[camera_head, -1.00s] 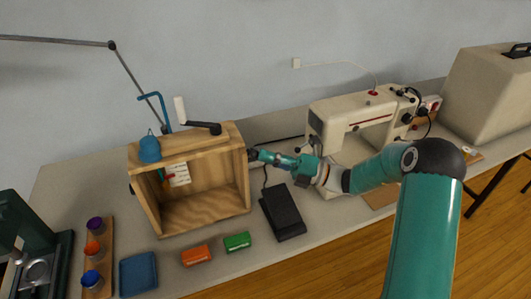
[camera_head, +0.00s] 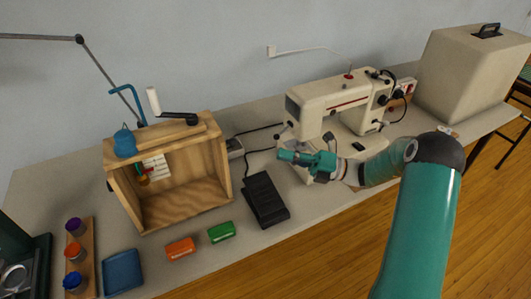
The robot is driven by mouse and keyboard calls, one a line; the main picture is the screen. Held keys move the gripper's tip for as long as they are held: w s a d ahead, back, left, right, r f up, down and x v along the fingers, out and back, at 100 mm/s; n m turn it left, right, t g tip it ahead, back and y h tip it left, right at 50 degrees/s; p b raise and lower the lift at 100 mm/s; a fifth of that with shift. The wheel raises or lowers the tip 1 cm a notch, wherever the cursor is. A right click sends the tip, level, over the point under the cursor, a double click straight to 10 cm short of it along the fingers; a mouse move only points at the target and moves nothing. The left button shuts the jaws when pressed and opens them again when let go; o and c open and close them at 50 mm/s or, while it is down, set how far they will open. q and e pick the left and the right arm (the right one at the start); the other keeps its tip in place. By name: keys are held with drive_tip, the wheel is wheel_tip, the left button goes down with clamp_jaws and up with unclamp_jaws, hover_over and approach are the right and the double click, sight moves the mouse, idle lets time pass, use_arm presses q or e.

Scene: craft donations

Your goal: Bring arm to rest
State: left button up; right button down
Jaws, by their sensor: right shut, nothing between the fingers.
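My right arm comes in from the lower right in teal. Its gripper (camera_head: 286,155) points left, in front of the cream sewing machine (camera_head: 335,97), and covers part of the machine's lower left. The gripper is shut and empty. It is up behind the black foot pedal (camera_head: 265,198) and to the right of the open wooden box (camera_head: 180,205), apart from the box. My left gripper is not in view.
Orange (camera_head: 181,248) and green (camera_head: 221,232) small boxes lie near the table's front edge, beside a blue tray (camera_head: 123,271). Several pots stand in a wooden rack (camera_head: 88,235) at left. A beige case (camera_head: 470,75) stands at back right. A lamp arm (camera_head: 98,66) rises behind the box.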

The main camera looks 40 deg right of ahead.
drive_tip(key=s+a+f+n+g+y, duration=0.1)
drive_tip(key=s+a+f+n+g, duration=0.2)
drive_tip(key=a, duration=0.5)
drive_tip(key=s+a+f+n+g+y, duration=0.1)
drive_tip(key=s+a+f+n+g, duration=0.1)
drive_tip(key=a+f+g, duration=0.35)
drive_tip(key=s+a+f+n+g+y, duration=0.15)
drive_tip(key=a+g, duration=0.35)
drive_tip(key=a, duration=0.6)
drive_tip(key=s+a+f+n+g+h, duration=0.25)
drive_tip(key=s+f+n+h, duration=0.35)
drive_tip(key=s+f+n, duration=0.35)
drive_tip(key=s+a+f+n+g+h, duration=0.2)
drive_tip(key=s+f+n+g+h, duration=0.3)
drive_tip(key=s+f+n, duration=0.4)
drive_tip(key=w+d+f+n+t+h, duration=0.4)
drive_tip(key=n+t, duration=0.4)
drive_tip(key=n, duration=0.4)
drive_tip(key=shift+w+f+n, duration=0.4)
drive_tip(key=shift+w+f, duration=0.15)
drive_tip(key=shift+w, duration=0.5)
